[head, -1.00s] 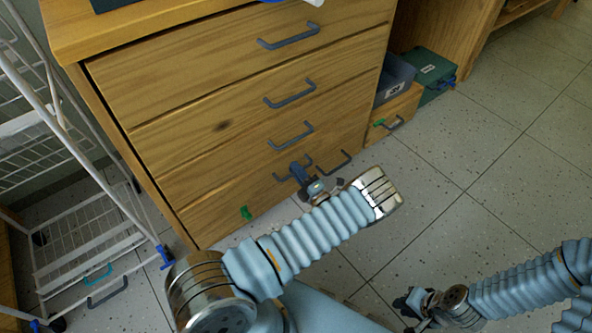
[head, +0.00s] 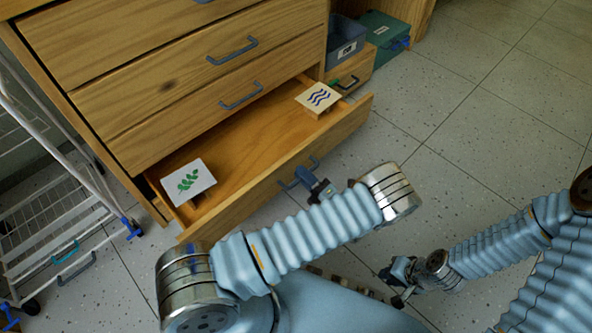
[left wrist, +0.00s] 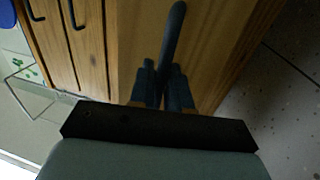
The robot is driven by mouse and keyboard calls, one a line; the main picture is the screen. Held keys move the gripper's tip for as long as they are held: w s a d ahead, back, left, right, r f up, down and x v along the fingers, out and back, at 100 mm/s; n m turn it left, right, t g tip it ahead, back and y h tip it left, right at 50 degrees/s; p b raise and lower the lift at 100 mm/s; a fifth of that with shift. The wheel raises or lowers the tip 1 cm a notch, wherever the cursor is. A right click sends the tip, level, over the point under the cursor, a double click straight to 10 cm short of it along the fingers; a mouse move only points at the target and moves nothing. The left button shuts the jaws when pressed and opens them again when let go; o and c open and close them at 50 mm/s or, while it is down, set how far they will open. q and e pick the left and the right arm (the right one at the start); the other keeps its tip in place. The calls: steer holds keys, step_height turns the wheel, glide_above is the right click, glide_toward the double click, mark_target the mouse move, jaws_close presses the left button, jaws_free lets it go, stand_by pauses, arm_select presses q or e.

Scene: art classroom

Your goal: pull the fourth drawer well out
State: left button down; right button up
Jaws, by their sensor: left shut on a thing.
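The fourth drawer (head: 262,205), the lowest of the wooden cabinet, stands well out from the cabinet front. Its inside shows, with a leaf card (head: 188,183) at the left and a wave card (head: 318,97) at the right. My left gripper (head: 315,185) is at the drawer's grey handle (head: 291,183). In the left wrist view its fingers (left wrist: 162,82) are closed on the handle bar (left wrist: 174,32). My right gripper (head: 394,282) is low over the floor at the right, away from the drawer; its jaw state is unclear.
The drawers above (head: 170,90) are shut. A white wire rack (head: 50,235) stands close at the left. A blue-grey bin (head: 345,42), a small wooden drawer box and a green box (head: 385,38) are right of the cabinet. Tiled floor (head: 480,130) is clear at the right.

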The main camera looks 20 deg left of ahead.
arm_select(q)
steer(key=r+v, duration=0.1)
steer(key=v, duration=0.5)
steer(key=shift+d+b, duration=0.25)
steer(key=shift+b, duration=0.1)
arm_select(e)
steer(key=shift+s+d+f, duration=0.1)
steer(key=shift+d+f, duration=0.25)
steer(key=shift+f, duration=0.15)
arm_select(q)
steer(key=c, duration=1.3)
jaws_free()
steer(key=shift+o, duration=0.2)
steer(key=shift+s, duration=0.1)
